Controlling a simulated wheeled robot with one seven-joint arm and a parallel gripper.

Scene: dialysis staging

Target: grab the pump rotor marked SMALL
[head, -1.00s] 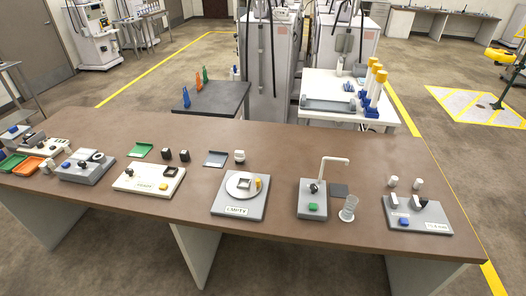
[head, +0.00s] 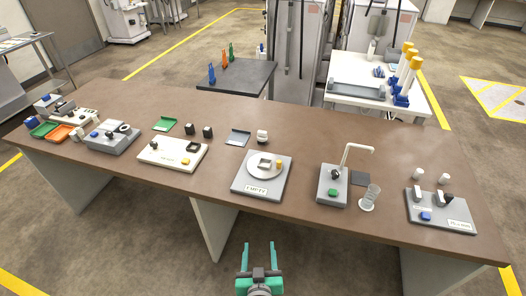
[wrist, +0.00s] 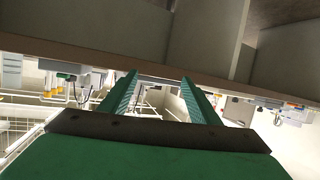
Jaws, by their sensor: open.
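I cannot make out a marking SMALL on any part, so I cannot tell which piece is that pump rotor. Small dark blocks (head: 207,131) stand behind the white station on the brown table (head: 300,133). A small white round part (head: 262,136) stands behind the station with the round disc (head: 250,170). Two small white parts (head: 419,174) stand behind the right-end station. My gripper (head: 259,251) has green fingers, spread apart and empty, in front of the table's near edge. The wrist view also shows my gripper (wrist: 160,79) open with nothing between the fingers.
A grey station with a bent white spout (head: 358,149) and a clear cup (head: 370,198) stand right of the disc station. A white panel (head: 215,230) supports the table near my gripper.

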